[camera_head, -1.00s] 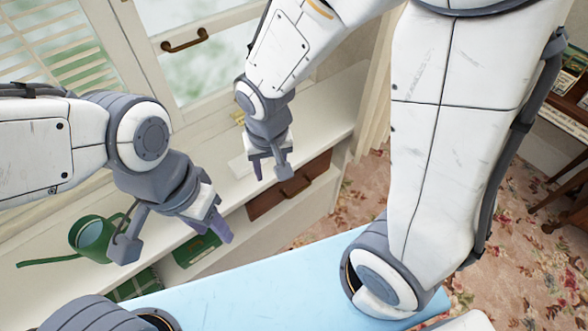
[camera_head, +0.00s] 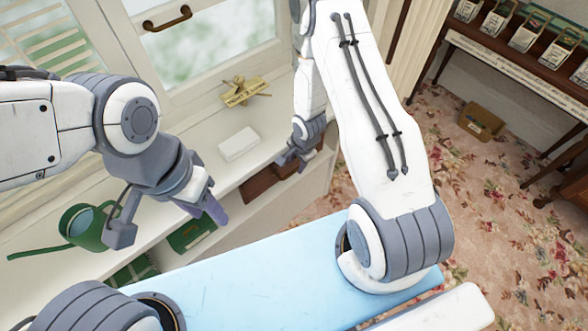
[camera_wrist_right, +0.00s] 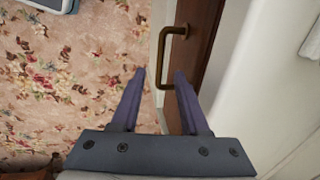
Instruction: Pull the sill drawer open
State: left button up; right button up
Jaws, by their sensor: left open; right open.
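The sill drawer (camera_head: 262,185) has a brown wooden front below the white sill, partly hidden by my right gripper in the head view. In the right wrist view, the drawer front (camera_wrist_right: 194,62) carries a brass bar handle (camera_wrist_right: 162,56). My right gripper (camera_wrist_right: 160,75) is open, its two fingertips appearing on either side of the handle's lower part; I cannot tell whether they touch it. In the head view, the right gripper (camera_head: 288,158) is at the drawer's right part. My left gripper (camera_head: 168,222) is open and empty over the sill, left of the drawer.
A green watering can (camera_head: 85,228), a white block (camera_head: 238,144) and a brass sign (camera_head: 245,92) are on the sill (camera_head: 200,168). A green box (camera_head: 192,233) sits below it. A cardboard box (camera_head: 481,122) stands on the open flowered floor (camera_head: 480,215).

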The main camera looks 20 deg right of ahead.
aim_at(293, 172)
jog(key=f, duration=0.2)
jog(key=w+f, duration=0.1)
jog(key=f, duration=0.2)
jog(key=shift+a, duration=0.2)
jog(key=shift+r, duration=0.1)
grip_shut()
dwell(1.1)
